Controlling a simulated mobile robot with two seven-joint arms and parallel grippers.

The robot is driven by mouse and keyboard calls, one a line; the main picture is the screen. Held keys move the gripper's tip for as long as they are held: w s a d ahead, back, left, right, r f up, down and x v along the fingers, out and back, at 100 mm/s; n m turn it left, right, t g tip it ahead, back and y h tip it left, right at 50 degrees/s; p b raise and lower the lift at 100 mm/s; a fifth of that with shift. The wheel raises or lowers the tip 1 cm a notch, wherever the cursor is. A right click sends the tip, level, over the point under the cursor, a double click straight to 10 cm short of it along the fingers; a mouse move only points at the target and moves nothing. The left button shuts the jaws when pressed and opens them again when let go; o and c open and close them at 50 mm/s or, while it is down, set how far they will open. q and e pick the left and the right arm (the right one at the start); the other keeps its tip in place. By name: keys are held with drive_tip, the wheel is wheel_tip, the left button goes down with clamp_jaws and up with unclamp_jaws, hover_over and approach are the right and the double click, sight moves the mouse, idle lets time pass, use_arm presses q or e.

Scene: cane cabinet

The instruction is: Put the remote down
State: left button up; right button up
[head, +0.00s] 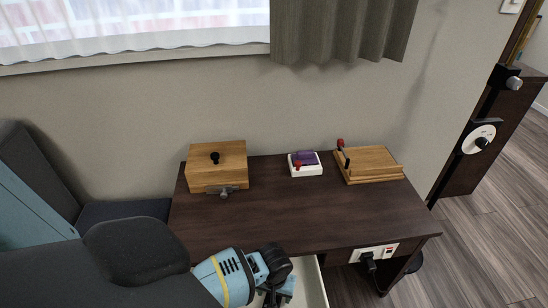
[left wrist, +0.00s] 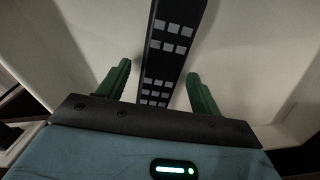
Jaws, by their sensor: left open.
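The remote (left wrist: 173,42) is a long black bar with rows of grey buttons. In the left wrist view it lies in a pale, white-walled open drawer and runs between my green fingers. My left gripper (left wrist: 158,70) is open, with a gap on each side of the remote. In the head view my left gripper (head: 277,291) is low at the bottom centre, over the white drawer (head: 312,285) at the desk's front edge. The remote is hidden there behind my arm. My right gripper is in neither view.
The dark wooden desk (head: 290,215) is mostly clear. At its back stand a wooden box (head: 217,163) with a black knob, a white tray (head: 306,170) with purple and red items, and a wooden board (head: 370,162) with a handle. A socket panel (head: 374,252) is on the front.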

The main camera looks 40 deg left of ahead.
use_arm(q)
wheel_tip(320, 180, up, 12)
drive_tip(key=p, duration=0.3)
drive_tip(key=shift+p, duration=0.35)
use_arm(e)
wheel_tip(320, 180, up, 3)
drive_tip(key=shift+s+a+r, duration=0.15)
